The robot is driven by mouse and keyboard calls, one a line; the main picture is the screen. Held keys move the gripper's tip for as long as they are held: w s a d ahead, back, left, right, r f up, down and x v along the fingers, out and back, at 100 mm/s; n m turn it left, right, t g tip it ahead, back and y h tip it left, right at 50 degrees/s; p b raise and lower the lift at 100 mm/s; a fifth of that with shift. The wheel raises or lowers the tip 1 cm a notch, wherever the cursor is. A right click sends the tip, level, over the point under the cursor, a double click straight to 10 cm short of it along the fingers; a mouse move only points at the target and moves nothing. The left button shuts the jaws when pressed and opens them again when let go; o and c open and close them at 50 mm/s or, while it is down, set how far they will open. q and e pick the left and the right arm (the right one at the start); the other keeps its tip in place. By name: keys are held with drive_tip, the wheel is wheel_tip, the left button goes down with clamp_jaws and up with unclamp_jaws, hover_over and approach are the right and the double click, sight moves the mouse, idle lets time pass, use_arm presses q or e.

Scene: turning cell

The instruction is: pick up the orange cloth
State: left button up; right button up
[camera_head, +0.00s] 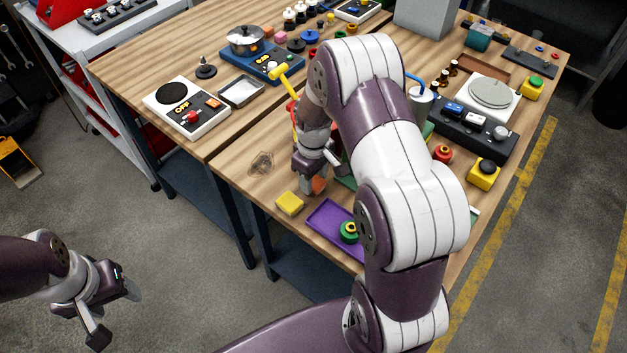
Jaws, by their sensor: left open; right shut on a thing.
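The orange cloth (319,186) shows as a small orange patch at the fingertips of my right gripper (314,183), low over the front part of the wooden table (240,170). My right gripper points down and is shut on the cloth. Most of the cloth is hidden by the fingers, and I cannot tell whether it still touches the table. My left gripper (115,312) is open and empty at the lower left, out over the floor and away from the table.
A yellow block (289,203) and a purple tray (326,214) with a green round part (349,232) lie close to my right gripper. My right arm hides the table's middle.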

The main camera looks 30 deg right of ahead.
wheel_tip(320, 180, up, 3)
drive_tip(key=shift+f+b, duration=0.1)
drive_tip(key=shift+b, duration=0.2)
drive_tip(key=s+a+r, duration=0.1)
drive_tip(key=s+r, duration=0.2)
drive_tip(key=s, duration=0.3)
drive_tip(key=s+r+b, duration=0.1)
drive_tip(key=s+r, duration=0.3)
drive_tip(key=s, duration=0.1)
drive_tip(key=shift+s+a, duration=0.4)
drive_tip(key=o, duration=0.5)
drive_tip(key=shift+r, duration=0.1)
drive_tip(key=shift+c, duration=1.5)
